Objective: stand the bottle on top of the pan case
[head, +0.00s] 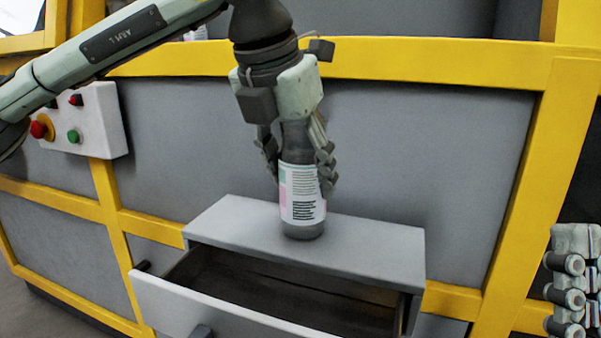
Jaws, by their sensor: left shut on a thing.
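The bottle (302,205) is dark, with a white, green and pink label, and is upright. My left gripper (297,165) is shut on its upper part from above, with fingers on both sides. The pan case (375,251) is a grey box with a flat top, and its front drawer is pulled open. The bottle's base is over the middle of this top; I cannot tell if it touches or hovers just above. What seems to be my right gripper (572,285) is at the right edge, cut off and apart from the case; its opening is unclear.
The open drawer (215,308) juts out in front of the case and its inside looks dark. Yellow frame beams (410,62) and grey panels stand behind. A white control box (98,115) with red and green buttons is at the left. The case top beside the bottle is clear.

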